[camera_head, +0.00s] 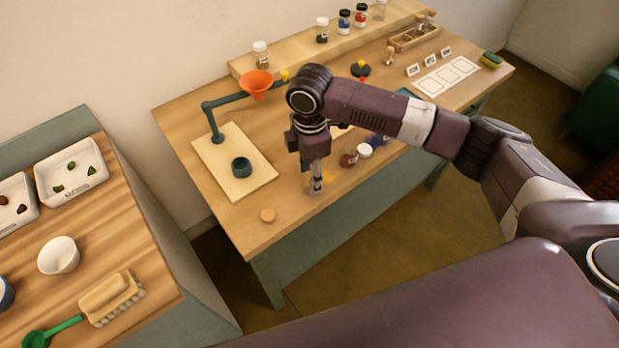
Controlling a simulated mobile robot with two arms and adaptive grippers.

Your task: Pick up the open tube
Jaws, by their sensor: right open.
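My right gripper (316,186) points straight down at the front part of the pigment table (225,215). It is open, its fingertips low over or at the tabletop. I cannot make out the open tube for certain; the gripper and wrist cover part of the table there. A small orange-yellow patch shows on the wood beside the fingers. My left gripper is not in view.
An orange funnel (257,84) hangs on a teal stand over a pale board (212,172) with a dark cup (241,167). Jars, one red (348,158), stand just right of the gripper. A wooden rack (414,39) and a back shelf (290,61) stand behind. A side table (160,285) is at left.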

